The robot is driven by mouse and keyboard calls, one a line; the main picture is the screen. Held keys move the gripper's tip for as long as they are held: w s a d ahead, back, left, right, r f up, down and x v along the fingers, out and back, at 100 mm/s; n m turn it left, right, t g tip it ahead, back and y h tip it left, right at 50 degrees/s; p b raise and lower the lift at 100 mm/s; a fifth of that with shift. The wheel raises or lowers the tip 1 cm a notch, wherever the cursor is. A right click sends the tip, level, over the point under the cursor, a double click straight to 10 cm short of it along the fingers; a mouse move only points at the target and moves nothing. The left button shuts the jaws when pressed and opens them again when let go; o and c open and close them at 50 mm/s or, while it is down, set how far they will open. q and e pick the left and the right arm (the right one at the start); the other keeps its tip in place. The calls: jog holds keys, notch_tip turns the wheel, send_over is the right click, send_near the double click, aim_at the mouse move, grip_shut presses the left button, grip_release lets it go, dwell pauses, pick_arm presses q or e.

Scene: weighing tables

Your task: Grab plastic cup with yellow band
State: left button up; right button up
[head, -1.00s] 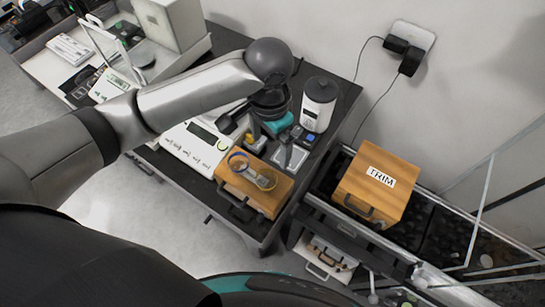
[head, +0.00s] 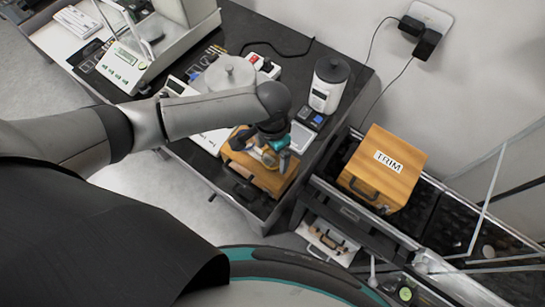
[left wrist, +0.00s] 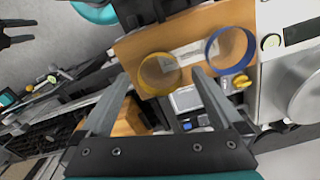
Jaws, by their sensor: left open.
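The plastic cup with the yellow band (left wrist: 158,90) is clear and stands on a wooden case in the left wrist view. Beside it, to the right, is a similar cup with a blue band (left wrist: 230,64). My left gripper (left wrist: 160,76) is open, with one finger on each side of the yellow-banded cup in the picture. I cannot tell whether the fingers touch it. In the head view my left gripper (head: 268,152) is over the wooden case (head: 262,178) and hides most of the cups.
A white container with a dark lid (head: 328,85) is behind the gripper. Balances and a round metal lid (head: 225,72) crowd the table.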

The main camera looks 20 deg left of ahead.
pick_arm(q)
jog(key=shift+f, duration=0.95)
jog(key=shift+w, duration=0.1)
jog(key=c, duration=1.4)
jog(key=shift+r, duration=0.15)
